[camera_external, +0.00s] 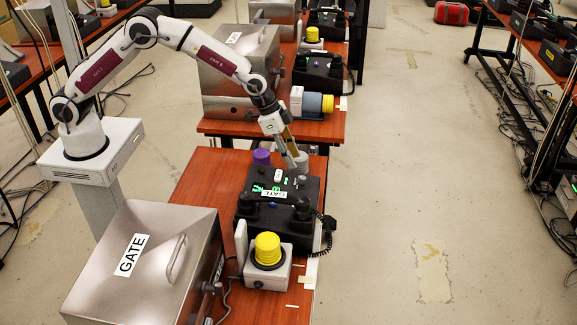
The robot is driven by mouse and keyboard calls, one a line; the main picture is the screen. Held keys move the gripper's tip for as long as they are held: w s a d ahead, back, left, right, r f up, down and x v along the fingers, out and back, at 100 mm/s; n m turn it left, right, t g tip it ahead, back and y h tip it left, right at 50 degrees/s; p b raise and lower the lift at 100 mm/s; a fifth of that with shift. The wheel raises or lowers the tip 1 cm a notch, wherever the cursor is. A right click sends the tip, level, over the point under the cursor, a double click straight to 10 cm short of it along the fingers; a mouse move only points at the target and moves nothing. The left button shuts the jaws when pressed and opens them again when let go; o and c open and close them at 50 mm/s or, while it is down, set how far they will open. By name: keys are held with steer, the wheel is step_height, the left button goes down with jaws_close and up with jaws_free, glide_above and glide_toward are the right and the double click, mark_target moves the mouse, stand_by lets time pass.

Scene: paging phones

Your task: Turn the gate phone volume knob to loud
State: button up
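The gate phone (254,219) is a black box on the near orange-brown table, with a white GATE label (274,194) and small green lights on top. A small grey knob-like part (301,180) shows near its far right corner; I cannot read its setting. My gripper (295,164) points down at the far edge of the phone, just beyond that part. Its fingers are small and overlap a grey round shape, so I cannot tell whether they are open, shut or touching anything.
A purple knob-like object (262,157) stands left of my gripper. A yellow-topped button box (267,250) and a metal case labelled GATE (150,262) are nearer. A second table behind bears another metal case (240,60), a black phone (317,72) and a blue-yellow cylinder (318,104).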

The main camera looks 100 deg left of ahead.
mark_target(302, 177)
steer(key=shift+f, duration=0.1)
stand_by(0.3)
steer(key=shift+x, duration=3.8)
steer(key=shift+a, duration=0.1)
steer(key=shift+c, duration=0.3)
jaws_close()
